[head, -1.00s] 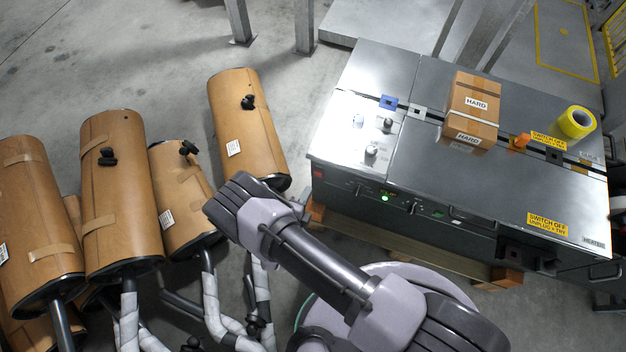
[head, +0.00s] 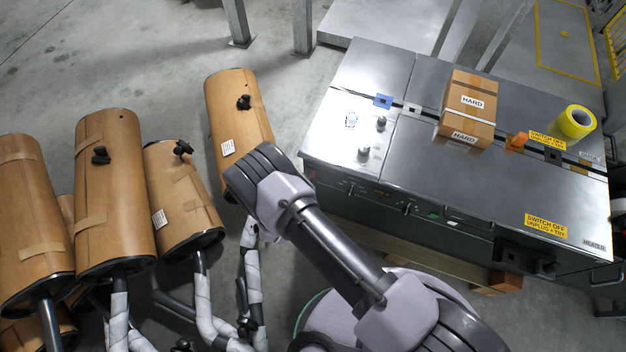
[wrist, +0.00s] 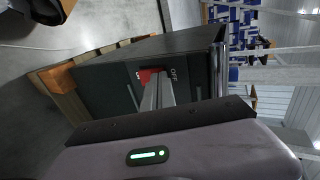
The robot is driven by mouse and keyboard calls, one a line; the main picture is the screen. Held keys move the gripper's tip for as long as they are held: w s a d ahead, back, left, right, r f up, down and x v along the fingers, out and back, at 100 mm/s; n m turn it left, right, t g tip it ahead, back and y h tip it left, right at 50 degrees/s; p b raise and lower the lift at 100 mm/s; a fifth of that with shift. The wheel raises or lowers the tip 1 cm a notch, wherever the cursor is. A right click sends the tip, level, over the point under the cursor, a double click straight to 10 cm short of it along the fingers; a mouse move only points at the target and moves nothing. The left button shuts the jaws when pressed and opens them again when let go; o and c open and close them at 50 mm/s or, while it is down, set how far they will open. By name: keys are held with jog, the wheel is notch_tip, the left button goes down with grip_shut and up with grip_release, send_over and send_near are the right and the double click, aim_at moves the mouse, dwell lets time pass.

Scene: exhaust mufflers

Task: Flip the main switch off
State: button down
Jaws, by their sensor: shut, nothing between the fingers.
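The machine (head: 470,215) is a grey metal heater unit with a dark front, on the right in the head view. In the wrist view its front shows a red main switch (wrist: 146,76) with lettering that reads OFF beside it to the right. My gripper (wrist: 160,78) is shut and empty. Its fingertips overlap the switch in the wrist view and hide part of it; contact is hard to tell.
A cardboard box (head: 468,108) and a yellow tape roll (head: 574,123) sit on the machine's top. Several brown wrapped mufflers (head: 115,185) stand at left, one (head: 238,110) close beside my arm. A wooden pallet (wrist: 58,90) lies under the machine.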

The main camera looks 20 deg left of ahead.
jog(key=shift+a+r+p, duration=0.15)
jog(key=shift+r+p, duration=0.45)
jog(key=shift+r, duration=0.2)
jog(key=shift+s, duration=0.15)
jog(key=p+v, duration=0.3)
jog(key=v, duration=1)
jog(key=shift+r, duration=0.35)
jog(key=shift+a, duration=0.1)
